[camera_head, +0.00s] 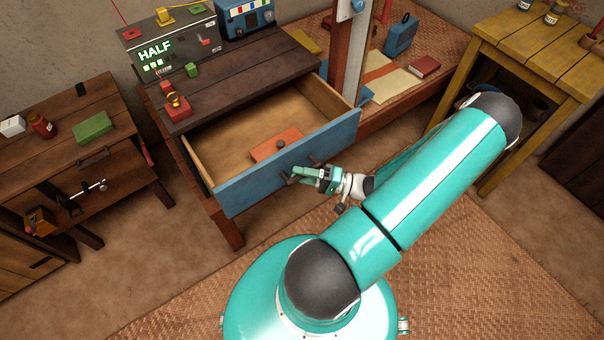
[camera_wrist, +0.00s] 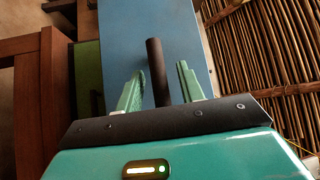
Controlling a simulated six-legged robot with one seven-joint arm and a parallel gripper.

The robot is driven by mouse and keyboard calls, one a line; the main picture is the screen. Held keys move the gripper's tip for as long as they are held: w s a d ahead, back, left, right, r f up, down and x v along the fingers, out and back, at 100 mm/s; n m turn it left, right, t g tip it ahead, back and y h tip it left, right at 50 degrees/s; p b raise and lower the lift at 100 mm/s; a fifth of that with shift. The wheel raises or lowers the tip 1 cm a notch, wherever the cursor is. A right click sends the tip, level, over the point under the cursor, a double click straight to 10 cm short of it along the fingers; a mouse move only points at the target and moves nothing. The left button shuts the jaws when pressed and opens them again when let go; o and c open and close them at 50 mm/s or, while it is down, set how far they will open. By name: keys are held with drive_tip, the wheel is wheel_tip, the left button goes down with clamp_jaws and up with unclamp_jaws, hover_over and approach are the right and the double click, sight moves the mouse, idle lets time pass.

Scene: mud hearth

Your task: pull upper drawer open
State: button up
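The drawer with a blue front (camera_head: 248,193) stands pulled far out of the dark wooden desk (camera_head: 225,75), its pale wooden inside showing. The dark bar handle (camera_wrist: 155,60) is on the blue front. My gripper (camera_head: 312,174) is at the handle. In the wrist view its two green fingers (camera_wrist: 160,90) stand on either side of the bar, with a narrow gap visible on each side, so it looks open around the handle.
A panel reading HALF (camera_head: 155,52), a blue box (camera_head: 245,17) and a red thing (camera_head: 176,106) sit on the desk. A brown cabinet (camera_head: 70,140) stands left, a yellow table (camera_head: 540,55) right. The woven mat (camera_head: 470,270) in front is largely clear.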

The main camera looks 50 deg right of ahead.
drive_tip(key=v, duration=1.3)
drive_tip(key=shift+s+d, duration=0.2)
drive_tip(key=shift+s, duration=0.15)
drive_tip(key=w+a+r+n+g+h, duration=0.1)
drive_tip(key=w+a+r+n+g, duration=0.3)
drive_tip(key=w+a+r+g, duration=0.35)
drive_tip(key=w+a+r+n+g+h, duration=0.1)
drive_tip(key=w+a+r+n+g, duration=0.25)
drive_tip(key=w+r+g, duration=0.55)
drive_tip(key=a+r+n+t+h, duration=0.3)
drive_tip(key=a+r+t+h, duration=0.2)
drive_tip(key=a+r, duration=1.4)
drive_tip(key=s+a+h, duration=0.1)
drive_tip(key=h, duration=0.1)
drive_tip(key=shift+h, duration=0.3)
drive_tip(key=shift+a, duration=0.1)
